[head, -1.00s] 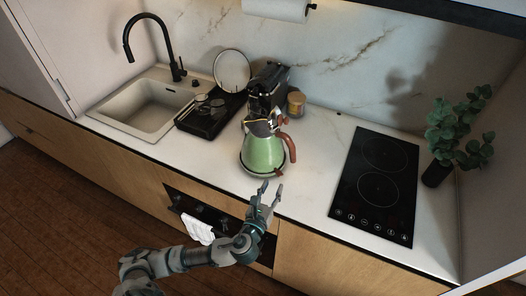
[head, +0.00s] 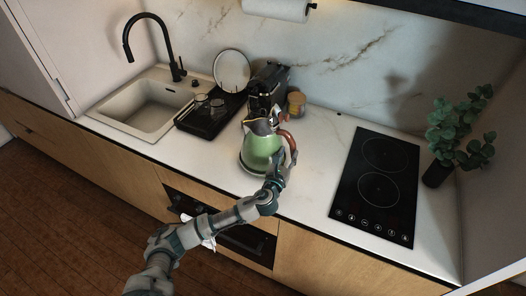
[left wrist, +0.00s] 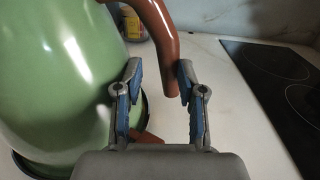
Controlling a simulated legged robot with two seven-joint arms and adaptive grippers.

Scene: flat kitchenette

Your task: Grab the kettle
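The green kettle (head: 258,152) with a brown handle (head: 291,143) stands upright on its dark base on the counter. In the left wrist view its green body (left wrist: 55,75) fills the left side, and the lower end of the brown handle (left wrist: 160,45) hangs between my fingertips. My left gripper (head: 283,161) is at the right side of the kettle, by the handle. In the left wrist view the left gripper (left wrist: 159,80) is open, with one finger on each side of the handle's end and a gap below it. My right gripper is not in view.
A black cooktop (head: 375,185) lies to the right, with a potted plant (head: 455,140) beyond it. A black coffee machine (head: 268,88) and a jar (head: 296,103) stand behind the kettle. The drying tray (head: 210,115) and sink (head: 150,105) are to the left.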

